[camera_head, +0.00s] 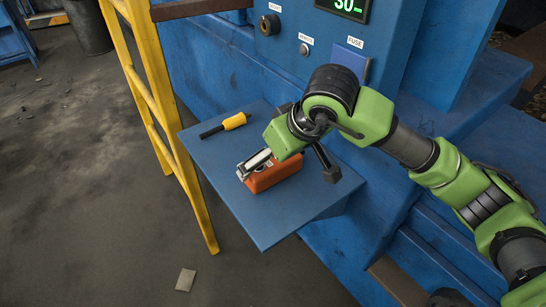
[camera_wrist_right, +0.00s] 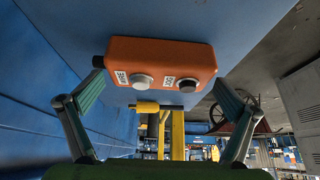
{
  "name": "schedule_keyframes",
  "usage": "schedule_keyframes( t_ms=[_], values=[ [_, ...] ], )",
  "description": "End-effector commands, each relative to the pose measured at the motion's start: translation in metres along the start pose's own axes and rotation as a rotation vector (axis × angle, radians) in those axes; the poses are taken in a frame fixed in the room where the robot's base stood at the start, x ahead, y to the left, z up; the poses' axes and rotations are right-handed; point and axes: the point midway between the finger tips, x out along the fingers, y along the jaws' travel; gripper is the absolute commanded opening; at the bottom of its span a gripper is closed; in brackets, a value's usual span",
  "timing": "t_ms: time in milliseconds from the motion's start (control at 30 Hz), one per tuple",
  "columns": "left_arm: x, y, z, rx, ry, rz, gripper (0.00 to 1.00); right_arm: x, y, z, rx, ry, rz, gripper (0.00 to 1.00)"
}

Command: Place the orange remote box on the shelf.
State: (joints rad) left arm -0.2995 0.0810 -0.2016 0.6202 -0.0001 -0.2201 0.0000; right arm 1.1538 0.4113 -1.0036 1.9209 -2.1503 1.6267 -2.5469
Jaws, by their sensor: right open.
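The orange remote box (camera_head: 275,177) lies on the blue shelf (camera_head: 262,218), near its middle. In the right wrist view the box (camera_wrist_right: 160,58) shows a grey button and a dark button with white labels, against the blue shelf surface (camera_wrist_right: 235,22). My right gripper (camera_head: 290,165) is over the box with its fingers spread, one toward each end of it. In the right wrist view my right gripper (camera_wrist_right: 162,90) is open, with no clear finger contact on the box. The gripper hides part of the box in the head view. My left gripper is not in view.
A yellow-handled screwdriver (camera_head: 224,125) lies on the shelf left of the box. A yellow railing (camera_head: 165,110) stands along the shelf's left side. The blue machine panel (camera_head: 325,45) with knobs and a green display rises behind. Bare shelf lies in front of the box.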

Motion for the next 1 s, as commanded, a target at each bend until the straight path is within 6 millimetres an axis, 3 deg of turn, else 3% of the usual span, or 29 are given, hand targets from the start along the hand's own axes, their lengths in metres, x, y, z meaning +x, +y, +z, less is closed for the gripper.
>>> schedule_keyframes(
  t_ms=[167,600,800,1000],
  values=[
    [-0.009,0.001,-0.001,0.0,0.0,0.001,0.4,-0.014,0.001,-0.003,-0.001,0.003,0.002,1.0],
    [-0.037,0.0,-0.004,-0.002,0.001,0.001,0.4,-0.104,0.001,-0.003,0.0,0.003,0.002,1.0],
    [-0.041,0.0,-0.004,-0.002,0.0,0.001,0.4,-0.121,0.0,-0.002,-0.001,0.0,0.001,1.0],
    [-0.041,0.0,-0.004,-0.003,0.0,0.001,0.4,-0.122,0.0,-0.001,0.0,0.0,0.0,1.0]
  ],
)
